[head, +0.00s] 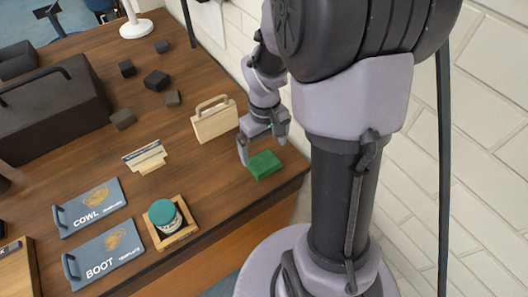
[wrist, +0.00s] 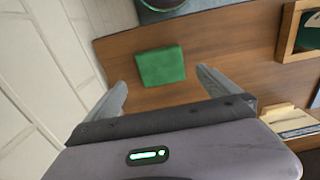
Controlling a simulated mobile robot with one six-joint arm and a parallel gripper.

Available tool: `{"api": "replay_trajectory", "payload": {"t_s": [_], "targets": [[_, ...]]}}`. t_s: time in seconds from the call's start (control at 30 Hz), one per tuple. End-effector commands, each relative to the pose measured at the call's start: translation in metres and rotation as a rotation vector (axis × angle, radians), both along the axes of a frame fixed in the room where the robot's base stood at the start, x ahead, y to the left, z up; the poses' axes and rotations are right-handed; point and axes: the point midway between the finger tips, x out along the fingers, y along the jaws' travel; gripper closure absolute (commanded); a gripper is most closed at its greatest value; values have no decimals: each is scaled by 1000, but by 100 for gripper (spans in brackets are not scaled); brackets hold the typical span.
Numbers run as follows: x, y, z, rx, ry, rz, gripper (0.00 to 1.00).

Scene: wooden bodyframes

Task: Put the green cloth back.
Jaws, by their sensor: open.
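The green cloth (head: 264,164) is a small folded block lying on the wooden table near its right corner. It also shows in the wrist view (wrist: 161,67), ahead of and roughly between the fingers. My gripper (head: 262,146) is open and empty, with its fingers apart just above the cloth's far side in the head view. In the wrist view my gripper (wrist: 160,85) has one finger on each side of the cloth. I cannot tell how high above the table the fingertips are.
A teal-lidded jar (head: 164,213) sits in a wooden tray (head: 187,233). Blue COWL (head: 92,208) and BOOT (head: 104,256) templates, a card stand (head: 145,158) and dark blocks (head: 157,81) lie to the left.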

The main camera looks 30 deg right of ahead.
Motion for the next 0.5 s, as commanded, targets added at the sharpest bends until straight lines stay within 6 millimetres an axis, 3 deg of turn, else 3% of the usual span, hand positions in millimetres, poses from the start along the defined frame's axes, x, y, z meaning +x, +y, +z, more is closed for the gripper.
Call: {"api": "replay_trajectory", "payload": {"t_s": [0.03, 0.1, 0.33, 0.43, 0.5], "targets": [[1, 0, 21, -1, -4, -1, 0], [1, -1, 38, -1, -3, 0, 0], [-1, 4, 71, 0, -16, -11, 0], [-11, 32, 109, 7, -109, -77, 0], [-28, 62, 143, 36, -205, -153, 0]]}}
